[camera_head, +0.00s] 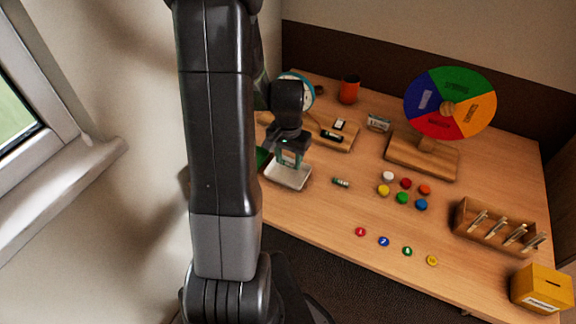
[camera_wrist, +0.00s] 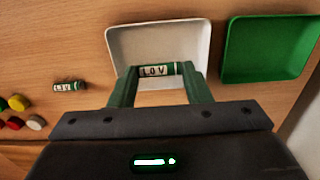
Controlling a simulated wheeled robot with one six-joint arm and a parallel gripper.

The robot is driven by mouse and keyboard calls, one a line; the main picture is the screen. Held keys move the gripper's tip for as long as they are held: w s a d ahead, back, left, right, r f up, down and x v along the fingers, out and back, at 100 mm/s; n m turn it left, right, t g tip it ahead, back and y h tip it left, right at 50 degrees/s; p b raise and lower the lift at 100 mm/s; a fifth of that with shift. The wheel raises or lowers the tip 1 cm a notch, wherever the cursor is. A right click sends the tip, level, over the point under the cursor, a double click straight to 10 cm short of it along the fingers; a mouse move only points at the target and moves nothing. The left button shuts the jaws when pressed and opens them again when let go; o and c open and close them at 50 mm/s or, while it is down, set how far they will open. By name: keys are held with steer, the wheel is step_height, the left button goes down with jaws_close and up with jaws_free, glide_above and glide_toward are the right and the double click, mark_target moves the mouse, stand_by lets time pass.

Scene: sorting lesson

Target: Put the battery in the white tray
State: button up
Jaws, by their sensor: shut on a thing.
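My gripper (camera_head: 289,157) is shut on a battery, a small white and green cylinder with dark lettering (camera_wrist: 155,70). In the wrist view the battery lies crosswise between my two green fingers. The white tray (camera_head: 290,182) is below my gripper at the left of the table; it also shows in the wrist view (camera_wrist: 170,38). The held battery appears over the tray's near part. Whether it touches the tray floor I cannot tell. A second, similar battery (camera_head: 341,182) lies on the table right of the tray, also in the wrist view (camera_wrist: 69,86).
A green tray (camera_wrist: 268,48) stands beside the white one. Several coloured discs (camera_head: 404,184) lie mid-table. Behind are a colour wheel (camera_head: 450,90) on a wooden stand, an orange mug (camera_head: 349,89) and a wooden board (camera_head: 342,143). A wooden rack (camera_head: 495,225) and a yellow box (camera_head: 540,289) stand right.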

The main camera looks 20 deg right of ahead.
steer(key=shift+f, duration=1.7)
steer(key=shift+f, duration=0.15)
steer(key=o, duration=0.9)
steer(key=shift+o, duration=0.3)
step_height(320, 180, up, 12)
steer(key=shift+r+p, duration=0.2)
steer(key=shift+p, duration=0.2)
